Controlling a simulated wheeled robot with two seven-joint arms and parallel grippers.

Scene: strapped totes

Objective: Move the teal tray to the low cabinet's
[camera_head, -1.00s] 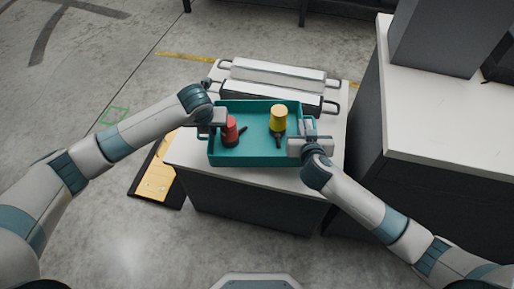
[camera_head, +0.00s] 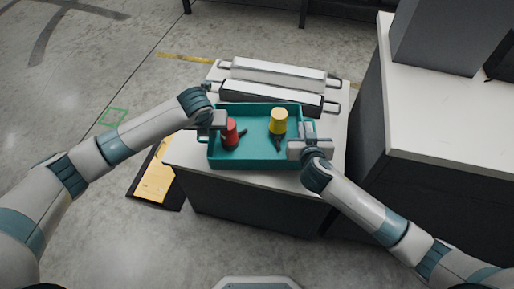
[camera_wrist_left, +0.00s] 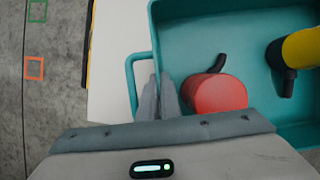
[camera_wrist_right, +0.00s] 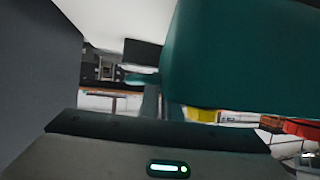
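The teal tray (camera_head: 255,160) sits at the front of the low white-topped cabinet (camera_head: 185,150), near its front edge. It holds a red cylinder (camera_head: 230,133), a yellow cylinder (camera_head: 278,120) and dark, small-handled parts beside them. My left gripper (camera_head: 217,120) is at the tray's left side; in the left wrist view its fingers (camera_wrist_left: 159,96) are close together at the wall by the handle (camera_wrist_left: 131,85). My right gripper (camera_head: 310,146) is at the tray's right side by the right handle. The right wrist view shows the tray wall (camera_wrist_right: 230,60) very close; the right finger contact is partly hidden.
Two long cases, one grey-white (camera_head: 275,74) and one black-and-white (camera_head: 270,98), lie behind the tray on the cabinet. A taller white counter (camera_head: 445,130) with a grey box (camera_head: 440,35) stands at right. A yellow-and-black floor mat (camera_head: 157,180) lies at left.

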